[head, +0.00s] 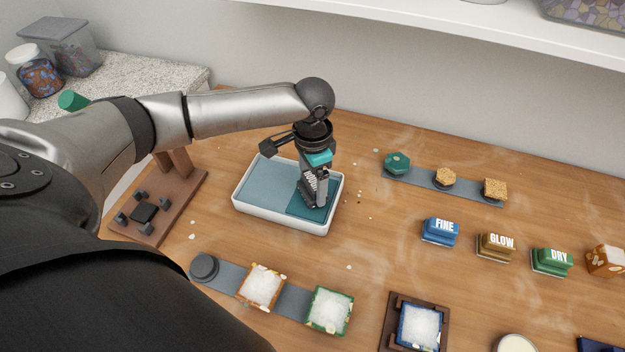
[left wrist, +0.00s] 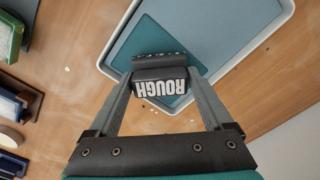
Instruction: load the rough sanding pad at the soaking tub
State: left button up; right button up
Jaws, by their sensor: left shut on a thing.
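The soaking tub (head: 247,212) is a white tray with pale blue water and a darker teal area at its right end. My left gripper (head: 313,196) is over that right end, pointing down. In the left wrist view, my left gripper (left wrist: 160,95) is shut on the rough sanding pad (left wrist: 160,87), a dark block with white ROUGH lettering. The pad is over the teal area of the tub (left wrist: 280,22); I cannot tell whether it touches the surface. In the head view the fingers mostly hide the pad. My right gripper is not in view.
Sanding blocks labelled FINE (head: 441,231), GLOW (head: 496,245) and DRY (head: 551,261) stand to the right. A grey strip (head: 465,190) with three small pieces lies behind them. Resin-filled molds (head: 329,309) lie in front. A brown wooden stand (head: 185,205) is left of the tub.

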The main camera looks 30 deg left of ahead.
aim_at(313, 180)
pick_arm(q)
jog(key=shift+f, duration=0.45)
dwell(0.3)
jog(key=shift+s+f+p, duration=0.15)
jog(key=shift+p, duration=0.35)
dwell(2.2)
notch_tip(313, 180, up, 7)
jog(key=p, duration=0.9)
jog(key=shift+w, duration=0.2)
dwell(0.6)
